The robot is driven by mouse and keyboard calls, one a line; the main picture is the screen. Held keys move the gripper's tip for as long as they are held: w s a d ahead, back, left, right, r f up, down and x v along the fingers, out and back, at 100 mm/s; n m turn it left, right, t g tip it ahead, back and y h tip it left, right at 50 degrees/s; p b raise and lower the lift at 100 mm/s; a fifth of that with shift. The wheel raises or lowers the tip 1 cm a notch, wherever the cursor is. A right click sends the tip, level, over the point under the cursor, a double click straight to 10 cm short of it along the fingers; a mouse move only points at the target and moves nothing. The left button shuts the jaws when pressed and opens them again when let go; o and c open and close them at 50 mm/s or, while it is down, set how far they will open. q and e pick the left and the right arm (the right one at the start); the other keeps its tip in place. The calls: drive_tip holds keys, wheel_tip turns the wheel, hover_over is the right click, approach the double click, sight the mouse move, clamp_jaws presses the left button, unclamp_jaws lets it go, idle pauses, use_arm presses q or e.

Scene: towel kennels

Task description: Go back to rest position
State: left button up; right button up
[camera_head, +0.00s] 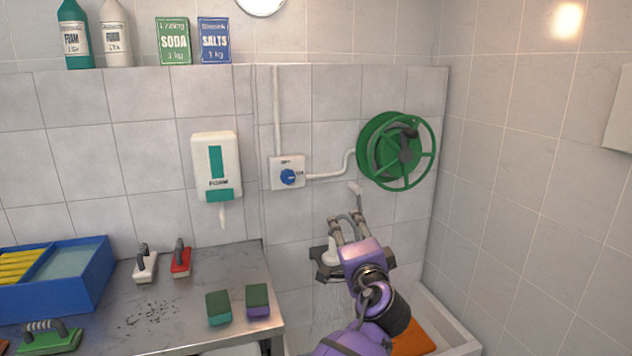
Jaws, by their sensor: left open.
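My left gripper (347,224) is open at the centre right, its purple arm coming up from the bottom edge. Its fingers point up and away toward the tiled wall, below the green hose reel (398,150). A pale nozzle-like piece (354,187) shows just above the fingertips; I cannot tell whether they touch. A dark bracket (325,266) with a white item (332,253) is behind the gripper and partly hidden by it. Faint streaks like water show below the bracket. My right gripper is not in view.
A metal table (200,285) at lower left bears a blue crate (88,282), several brushes and two sponges (218,307). A foam dispenser (216,165) and blue-knobbed switch (288,176) are on the wall. A pale basin (455,335) with an orange item (412,340) lies below my arm.

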use_arm(q)
drive_tip(key=s+a+f+n+g+h, duration=0.1)
drive_tip(key=s+a+f+n, duration=0.25)
drive_tip(key=f, duration=0.55)
drive_tip(key=s+a+f+n+g+h, duration=0.1)
drive_tip(key=s+a+f+n+h, duration=0.1)
drive_tip(key=s+a+f, duration=0.5)
drive_tip(key=s+a+f+n+g+h, duration=0.1)
drive_tip(key=s+a+f+n+g, duration=0.15)
drive_tip(key=f, duration=0.75)
drive_tip(key=s+a+f+n+g, duration=0.1)
drive_tip(key=s+a+f, duration=0.3)
drive_tip(key=s, duration=0.7)
drive_tip(key=s+a+f+n+g+y, duration=0.1)
drive_tip(key=s+a+f+n+g, duration=0.1)
drive_tip(key=s+a+f, duration=0.3)
drive_tip(key=s+a+f+n+g, duration=0.1)
drive_tip(key=s+a+f, duration=0.4)
drive_tip(key=s+f, duration=0.5)
drive_tip(key=s+n, duration=0.1)
drive_tip(key=s, duration=0.7)
drive_tip(key=shift+s+f, duration=0.25)
drive_tip(key=shift+s, duration=0.1)
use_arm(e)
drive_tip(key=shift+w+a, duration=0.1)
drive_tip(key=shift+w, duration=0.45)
use_arm(q)
drive_tip(key=shift+a+g, duration=0.1)
drive_tip(key=shift+g, duration=0.15)
